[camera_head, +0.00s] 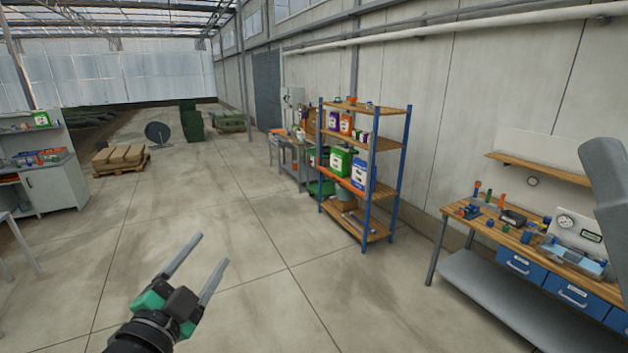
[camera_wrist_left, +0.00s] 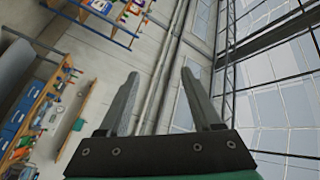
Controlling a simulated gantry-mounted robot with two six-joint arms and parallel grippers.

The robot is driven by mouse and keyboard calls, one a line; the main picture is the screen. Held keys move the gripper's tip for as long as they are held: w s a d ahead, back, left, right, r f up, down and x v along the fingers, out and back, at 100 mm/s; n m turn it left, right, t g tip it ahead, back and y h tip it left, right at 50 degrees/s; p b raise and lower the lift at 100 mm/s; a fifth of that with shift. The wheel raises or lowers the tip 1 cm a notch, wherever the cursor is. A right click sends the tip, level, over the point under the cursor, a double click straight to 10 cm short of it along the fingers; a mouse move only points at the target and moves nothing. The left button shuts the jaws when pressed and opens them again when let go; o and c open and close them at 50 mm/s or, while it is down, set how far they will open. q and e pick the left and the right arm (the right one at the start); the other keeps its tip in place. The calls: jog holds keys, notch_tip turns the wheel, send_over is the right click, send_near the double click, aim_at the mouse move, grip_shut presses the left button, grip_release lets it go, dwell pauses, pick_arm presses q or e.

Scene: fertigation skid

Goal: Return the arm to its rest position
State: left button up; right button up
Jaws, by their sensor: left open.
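My left gripper (camera_head: 207,258) reaches in from the bottom of the head view, over open concrete floor. Its two grey fingers are spread apart with nothing between them, and they touch nothing. In the left wrist view the same fingers (camera_wrist_left: 158,95) are apart and empty, with the wall and roof glazing behind them. A grey part at the right edge of the head view looks like a piece of my other arm; its gripper does not show.
A shelf rack (camera_head: 364,213) with jugs stands mid-view. A workbench (camera_head: 470,224) with tools and blue drawers is at the right. A cabinet (camera_head: 58,188) is at the far left. A pallet with sacks (camera_head: 119,157) lies further back. The central floor is clear.

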pick_arm(q)
jog(key=s+d+r+n+t+h, duration=0.1)
jog(key=s+d+r+t, duration=0.1)
jog(key=s+r, duration=0.35)
jog(key=s+d+r+n+t, duration=0.1)
jog(key=s+r+t, duration=0.15)
jog(key=r, duration=0.55)
jog(key=s+a+r+n+t+y, duration=0.1)
jog(key=s+r+n+t, duration=0.3)
jog(key=s+r+n, duration=0.5)
jog(key=s, duration=0.4)
jog(key=shift+a+r, duration=0.4)
